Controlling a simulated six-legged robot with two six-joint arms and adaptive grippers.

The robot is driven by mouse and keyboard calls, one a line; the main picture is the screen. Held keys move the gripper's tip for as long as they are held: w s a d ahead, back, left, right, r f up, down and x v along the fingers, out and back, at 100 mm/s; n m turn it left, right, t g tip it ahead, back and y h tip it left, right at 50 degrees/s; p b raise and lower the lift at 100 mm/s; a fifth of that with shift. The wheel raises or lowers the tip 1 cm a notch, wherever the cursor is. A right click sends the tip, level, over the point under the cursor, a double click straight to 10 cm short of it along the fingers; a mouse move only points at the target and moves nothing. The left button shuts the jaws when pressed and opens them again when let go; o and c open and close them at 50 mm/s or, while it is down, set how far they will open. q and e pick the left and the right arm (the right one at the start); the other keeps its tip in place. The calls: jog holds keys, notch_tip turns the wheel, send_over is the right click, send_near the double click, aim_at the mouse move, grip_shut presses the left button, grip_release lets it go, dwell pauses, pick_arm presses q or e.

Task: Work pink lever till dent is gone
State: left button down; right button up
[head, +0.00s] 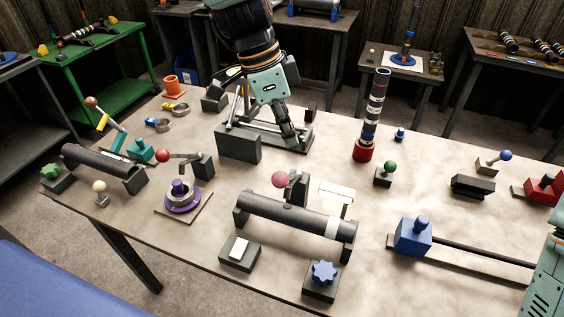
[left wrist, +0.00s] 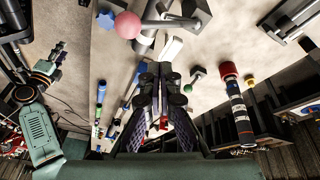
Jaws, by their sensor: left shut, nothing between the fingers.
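The pink lever's ball knob (head: 279,180) stands on a dark block behind the middle of a dark shaft (head: 305,219), which lies across a cradle. A small dark mark shows on the shaft's top; I cannot tell whether it is the dent. In the left wrist view the pink knob (left wrist: 128,25) is at the top, beyond the fingers and left of them. My left gripper (head: 291,137) is shut and empty above the table, behind the pink knob and apart from it. Its fingers (left wrist: 162,85) fill the middle of the wrist view. My right gripper is small and unclear at the wrist view's left (left wrist: 57,50).
A dark box (head: 238,144) and a metal frame stand below and left of my left gripper. A red lever (head: 163,155) is farther left, a green knob (head: 390,166) to the right. A banded shaft (head: 374,105) stands upright in a red base. A blue star knob (head: 322,272) is in front.

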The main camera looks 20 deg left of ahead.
pick_arm(q)
jog(key=shift+w+r+p, duration=0.6)
jog(key=shift+r, duration=0.15)
jog(key=shift+s+f, duration=0.1)
dwell(0.4)
